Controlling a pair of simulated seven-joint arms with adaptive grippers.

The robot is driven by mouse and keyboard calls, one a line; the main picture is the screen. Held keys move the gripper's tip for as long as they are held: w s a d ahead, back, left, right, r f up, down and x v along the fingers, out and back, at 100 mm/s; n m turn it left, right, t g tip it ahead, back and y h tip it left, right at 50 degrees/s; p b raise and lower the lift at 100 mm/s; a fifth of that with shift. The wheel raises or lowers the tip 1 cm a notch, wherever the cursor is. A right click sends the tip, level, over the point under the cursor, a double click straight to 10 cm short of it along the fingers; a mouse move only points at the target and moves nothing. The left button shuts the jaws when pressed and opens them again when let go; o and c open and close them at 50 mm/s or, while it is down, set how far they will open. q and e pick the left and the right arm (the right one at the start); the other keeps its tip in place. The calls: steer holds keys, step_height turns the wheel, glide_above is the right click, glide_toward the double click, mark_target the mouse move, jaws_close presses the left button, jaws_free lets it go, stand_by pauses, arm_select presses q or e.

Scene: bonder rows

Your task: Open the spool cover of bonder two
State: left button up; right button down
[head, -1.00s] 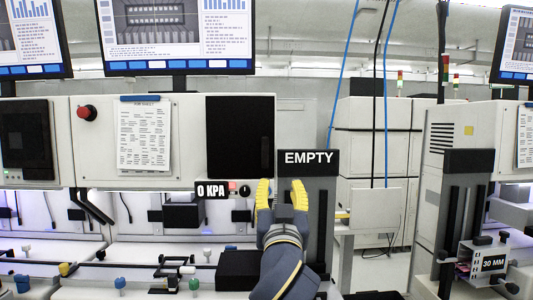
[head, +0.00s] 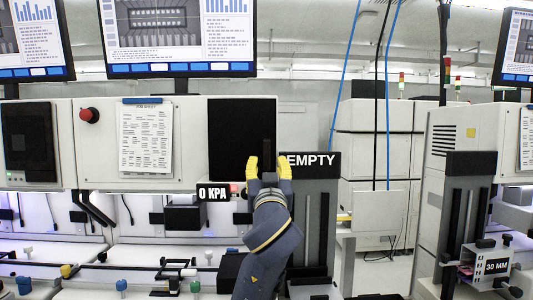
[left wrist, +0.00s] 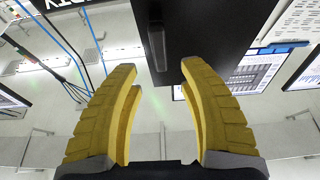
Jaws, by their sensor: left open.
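The black spool cover (head: 235,130) is shut flat on the pale front of the bonder at the centre of the head view. In the left wrist view the cover (left wrist: 205,35) fills the top middle, and its dark bar handle (left wrist: 157,45) stands out near the cover's edge. My left gripper (head: 269,165) is open and empty at the cover's lower right. In the left wrist view the gripper (left wrist: 158,72) has its yellow fingers spread, with the handle just beyond the gap between the fingertips. My right gripper is not in view.
An "EMPTY" sign (head: 318,160) on a grey upright stands close right of my left gripper. A "0 KPA" display (head: 213,193) sits below the cover. A red button (head: 89,115) and paper sheet (head: 146,138) are to the left. Cables (head: 387,100) hang at the right.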

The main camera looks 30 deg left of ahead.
mark_target(267, 153)
arm_select(q)
steer(key=shift+x, duration=3.8)
steer(key=shift+c, duration=0.5)
jaws_close()
